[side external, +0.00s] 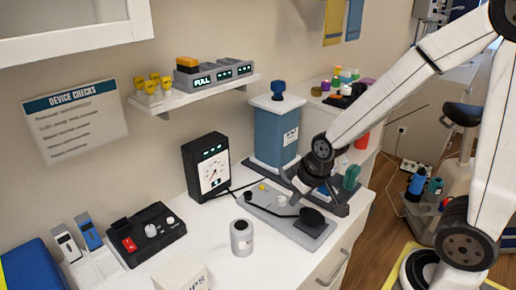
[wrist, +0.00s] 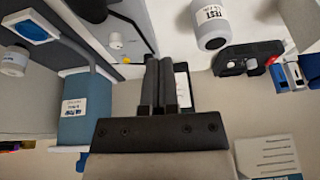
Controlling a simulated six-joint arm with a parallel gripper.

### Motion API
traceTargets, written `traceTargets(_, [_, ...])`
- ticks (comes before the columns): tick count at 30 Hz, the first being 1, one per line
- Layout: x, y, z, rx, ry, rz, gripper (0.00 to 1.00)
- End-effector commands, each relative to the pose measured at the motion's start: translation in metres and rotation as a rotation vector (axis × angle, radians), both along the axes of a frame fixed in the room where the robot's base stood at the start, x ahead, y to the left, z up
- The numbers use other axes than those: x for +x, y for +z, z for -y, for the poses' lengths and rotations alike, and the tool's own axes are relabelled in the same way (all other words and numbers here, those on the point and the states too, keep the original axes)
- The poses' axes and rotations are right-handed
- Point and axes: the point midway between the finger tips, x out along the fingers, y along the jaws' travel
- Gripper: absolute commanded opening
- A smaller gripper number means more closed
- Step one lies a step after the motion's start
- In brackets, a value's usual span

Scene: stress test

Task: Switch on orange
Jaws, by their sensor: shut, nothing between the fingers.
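An orange block (side external: 187,63) sits on top of the grey units with lit displays on the wall shelf, the left one reading FULL. I cannot tell whether the rocker is on. My gripper (side external: 296,187) is above the grey panel, well to the right of the switch box. In the wrist view its two dark fingers (wrist: 168,62) are together and empty, partly covering the gauge (wrist: 183,78).
A grey panel (side external: 270,212) with knobs and a dark disc lies below my gripper. The gauge box (side external: 206,165), a blue container (side external: 275,135) and a grey bottle (side external: 241,238) stand nearby. The shelf (side external: 200,90) overhangs the back. Some counter is clear between bottle and switch box.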

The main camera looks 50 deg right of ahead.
Motion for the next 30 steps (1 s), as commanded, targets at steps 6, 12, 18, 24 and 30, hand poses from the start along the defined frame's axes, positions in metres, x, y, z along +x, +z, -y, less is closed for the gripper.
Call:
traceTargets(6, [0.069, 0.025, 0.018, 0.011, -0.08, 0.213, 0.0])
traceTargets(12, [0.134, 0.057, 0.053, -0.031, -0.193, 0.433, 0.0])
traceTargets(18, [0.183, 0.091, 0.101, -0.123, -0.33, 0.622, 0.0])
traceTargets(24, [0.214, 0.122, 0.158, -0.253, -0.498, 0.767, 0.0])
traceTargets(30, [0.225, 0.147, 0.218, -0.408, -0.688, 0.848, 0.0])
